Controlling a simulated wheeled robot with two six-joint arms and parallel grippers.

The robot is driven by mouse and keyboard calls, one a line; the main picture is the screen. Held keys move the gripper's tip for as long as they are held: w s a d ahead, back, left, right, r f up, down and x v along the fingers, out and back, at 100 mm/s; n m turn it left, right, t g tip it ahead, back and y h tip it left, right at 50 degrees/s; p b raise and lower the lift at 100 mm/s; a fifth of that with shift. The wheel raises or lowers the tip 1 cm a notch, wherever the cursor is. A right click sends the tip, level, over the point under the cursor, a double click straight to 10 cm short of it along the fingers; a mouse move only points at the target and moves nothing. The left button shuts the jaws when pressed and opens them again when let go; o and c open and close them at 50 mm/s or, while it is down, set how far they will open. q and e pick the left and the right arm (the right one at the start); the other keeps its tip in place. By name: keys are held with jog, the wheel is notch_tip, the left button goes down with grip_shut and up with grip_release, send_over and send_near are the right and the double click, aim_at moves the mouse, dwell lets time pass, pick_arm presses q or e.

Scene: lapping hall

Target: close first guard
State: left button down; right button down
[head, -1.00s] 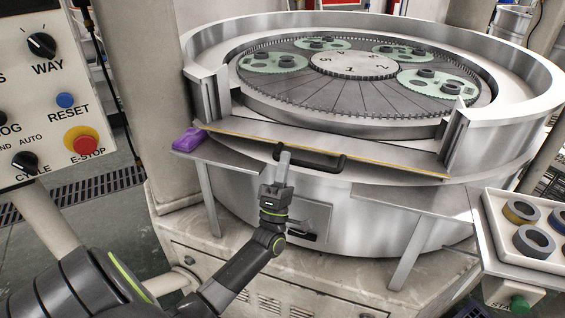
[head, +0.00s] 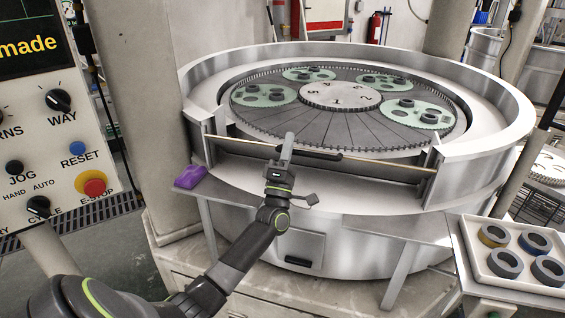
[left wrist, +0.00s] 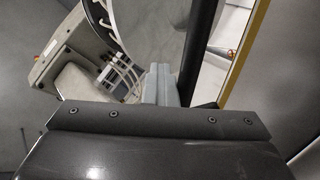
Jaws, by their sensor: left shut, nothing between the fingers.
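The first guard (head: 370,167) is a metal panel with a yellow edge, spanning the front opening of the round lapping machine (head: 480,90) between two upright posts. It looks tilted; its exact angle is hard to tell. Its black bar handle (head: 325,154) is partly hidden by my left gripper (head: 288,143). That gripper is shut and empty, its fingertips up at the handle; I cannot tell whether they touch it. In the left wrist view the shut fingers (left wrist: 164,85) are beside the dark handle bar (left wrist: 200,45), with the yellow edge (left wrist: 246,50) further right. My right gripper is out of view.
A purple cloth-like item (head: 190,177) lies on the left ledge. A white tray (head: 470,262) with several rings stands at the right. The control panel (head: 75,120) is at the left. Inside the machine are green carriers (head: 415,113) on the dark plate.

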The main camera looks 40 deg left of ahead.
pick_arm(q)
jog(key=x, duration=0.3)
jog(key=shift+w+a, duration=0.1)
jog(key=shift+w, duration=0.3)
jog(key=shift+f, duration=0.15)
dwell(0.9)
